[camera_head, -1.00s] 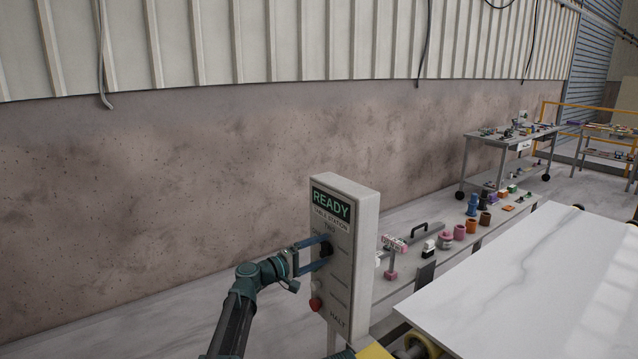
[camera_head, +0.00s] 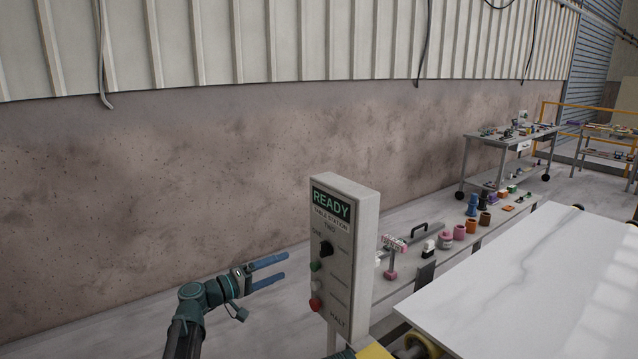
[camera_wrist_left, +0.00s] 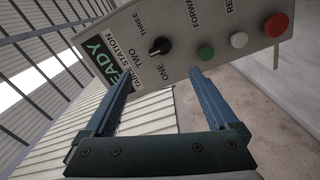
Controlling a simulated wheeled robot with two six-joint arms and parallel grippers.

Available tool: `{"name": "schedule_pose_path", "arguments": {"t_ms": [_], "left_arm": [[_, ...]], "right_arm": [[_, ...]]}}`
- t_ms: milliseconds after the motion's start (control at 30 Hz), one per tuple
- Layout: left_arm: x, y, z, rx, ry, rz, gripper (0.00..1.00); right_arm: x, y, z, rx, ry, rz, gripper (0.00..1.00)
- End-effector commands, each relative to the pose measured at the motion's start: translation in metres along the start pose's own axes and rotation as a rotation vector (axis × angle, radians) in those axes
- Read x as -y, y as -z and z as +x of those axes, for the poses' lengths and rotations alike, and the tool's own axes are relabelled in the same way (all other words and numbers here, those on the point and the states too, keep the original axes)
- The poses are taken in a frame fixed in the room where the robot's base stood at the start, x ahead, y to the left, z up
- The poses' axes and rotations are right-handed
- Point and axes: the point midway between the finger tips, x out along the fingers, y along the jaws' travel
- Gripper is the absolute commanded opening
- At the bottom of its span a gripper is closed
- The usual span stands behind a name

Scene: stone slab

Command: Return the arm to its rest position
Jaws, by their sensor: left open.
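My left gripper (camera_head: 284,268) is open and empty, to the left of the control box and apart from it. Its two blue fingers point right towards the box, and they also show in the left wrist view (camera_wrist_left: 160,82). The control box (camera_head: 353,240) is a pale grey post-mounted panel with a green READY sign. It carries a black rotary knob (camera_head: 326,248), a green button (camera_head: 315,267), a white button (camera_head: 315,285) and a red button (camera_head: 315,304). In the left wrist view the knob (camera_wrist_left: 159,46) stands clear of the fingers. My right gripper is not in view.
A white marble slab (camera_head: 540,280) lies on the right. Behind it a long low bench (camera_head: 410,262) holds several coloured parts and tools. A wheeled steel table (camera_head: 512,138) stands at the back right. The space left of the box, before the wall (camera_head: 150,200), is free.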

Motion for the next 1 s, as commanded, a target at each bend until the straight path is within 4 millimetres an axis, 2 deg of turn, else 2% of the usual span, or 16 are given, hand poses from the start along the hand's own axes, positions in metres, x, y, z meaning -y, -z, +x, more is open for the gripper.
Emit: {"name": "schedule_pose_path", "arguments": {"t_ms": [100,300,800,1000], "left_arm": [[-0.004,-0.013,0.003,0.04,0.027,0.005,0.93],[-0.003,-0.027,0.009,0.082,0.062,0.009,0.93],[-0.002,-0.031,0.009,0.093,0.071,0.01,0.93],[-0.008,-0.042,0.001,0.101,0.075,0.005,0.93]], "right_arm": [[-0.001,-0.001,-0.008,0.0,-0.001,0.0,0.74],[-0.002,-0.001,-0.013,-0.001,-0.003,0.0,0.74],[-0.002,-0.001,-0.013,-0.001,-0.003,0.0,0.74],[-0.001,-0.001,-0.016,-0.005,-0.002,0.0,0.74]]}}
